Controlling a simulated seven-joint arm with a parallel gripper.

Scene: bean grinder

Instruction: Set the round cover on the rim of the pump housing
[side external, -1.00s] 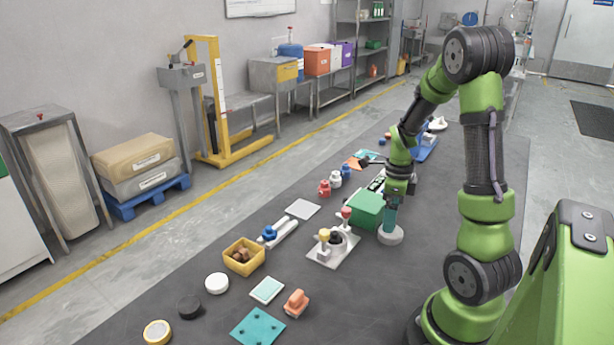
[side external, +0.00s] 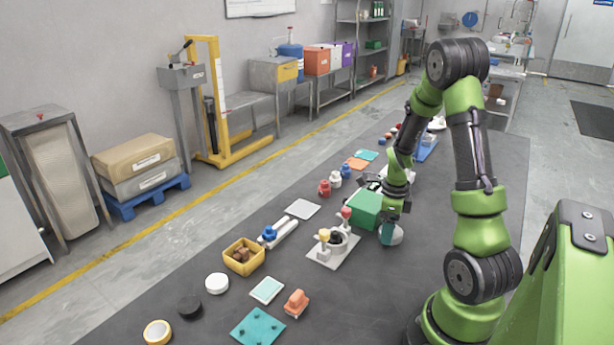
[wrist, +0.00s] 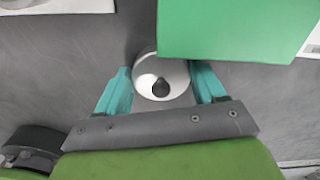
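The round cover (side external: 396,235) is a pale grey disc on the dark table, to the right of the green box. In the wrist view the cover (wrist: 163,76) is silvery with a dark knob near its middle. My gripper (side external: 390,232) is low at the cover; its teal fingers (wrist: 162,84) stand on either side of the rim. Any gap or contact is too small to tell. What looks like the pump housing (side external: 338,245), a short pale cylinder with a dark inside, stands on a white plate left of my gripper, beside yellow and red knobs.
The green box (side external: 366,210) stands close to my gripper; it also fills the upper right of the wrist view (wrist: 235,28). A yellow bin (side external: 243,257) and a blue-knobbed slide (side external: 283,231) lie left. Bare table is in front of the plate.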

